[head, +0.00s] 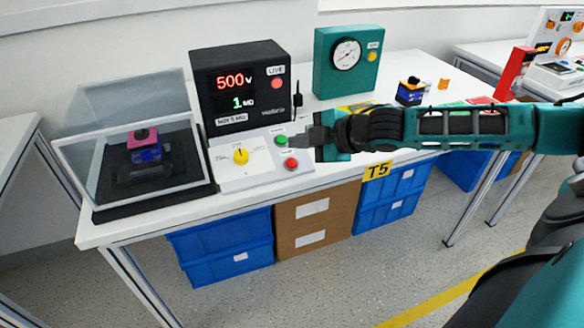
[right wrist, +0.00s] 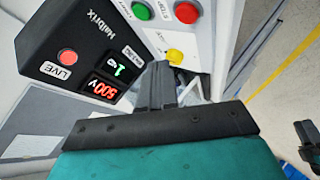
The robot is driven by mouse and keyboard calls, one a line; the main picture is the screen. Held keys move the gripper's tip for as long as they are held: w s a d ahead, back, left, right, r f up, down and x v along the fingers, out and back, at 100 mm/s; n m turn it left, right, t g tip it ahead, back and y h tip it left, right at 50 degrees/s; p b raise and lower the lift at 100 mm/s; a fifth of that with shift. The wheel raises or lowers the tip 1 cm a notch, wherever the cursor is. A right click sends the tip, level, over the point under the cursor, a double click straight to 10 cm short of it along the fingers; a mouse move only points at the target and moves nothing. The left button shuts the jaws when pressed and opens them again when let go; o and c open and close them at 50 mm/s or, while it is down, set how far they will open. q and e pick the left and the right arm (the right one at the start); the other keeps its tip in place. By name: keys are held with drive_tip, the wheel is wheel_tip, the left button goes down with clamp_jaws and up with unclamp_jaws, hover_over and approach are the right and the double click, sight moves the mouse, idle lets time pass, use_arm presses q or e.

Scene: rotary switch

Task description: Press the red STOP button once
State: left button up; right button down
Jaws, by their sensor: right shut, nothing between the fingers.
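The red STOP button (head: 291,163) sits on the white sloped panel (head: 262,172) of a black tester, in front of the green button (head: 281,140). In the right wrist view the red button (right wrist: 187,12) is at the top, beside the green one (right wrist: 142,10). My right gripper (head: 294,142) is shut and empty. In the head view its tip shows beside the green button and just behind the red one; contact cannot be told. The wrist view shows the finger tips (right wrist: 158,68) apart from the red button in the picture.
A yellow knob (head: 240,156) is left of the buttons. The tester (head: 238,82) shows 500 V and 1 MΩ, with a red LIVE lamp (head: 277,84). A clear-lidded box (head: 75,180) stands left, a teal gauge box (head: 325,85) behind. A black probe (head: 298,100) stands near the panel.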

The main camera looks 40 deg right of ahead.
sight(292, 163)
drive_tip(key=shift+w+f+b, duration=0.25)
drive_tip(key=shift+f+b, duration=0.1)
drive_tip(key=shift+f, duration=0.6)
drive_tip(key=shift+w+d+f, duration=0.1)
drive_tip(key=shift+w+f, duration=0.05)
drive_tip(key=shift+f, duration=0.15)
drive_tip(key=shift+w+f, duration=0.2)
drive_tip(key=shift+f, duration=0.45)
use_arm(q)
drive_tip(key=shift+w+d, duration=0.4)
drive_tip(key=shift+d, duration=0.05)
use_arm(e)
drive_tip(key=shift+w+d+f, duration=0.1)
drive_tip(key=shift+f, duration=0.15)
use_arm(q)
drive_tip(key=shift+a+f, duration=0.1)
drive_tip(key=shift+a, duration=0.05)
drive_tip(key=shift+r, duration=0.25)
use_arm(e)
drive_tip(key=shift+f, duration=0.1)
drive_tip(key=shift+f, duration=0.1)
drive_tip(key=shift+w+f, duration=0.1)
drive_tip(key=shift+f, duration=0.1)
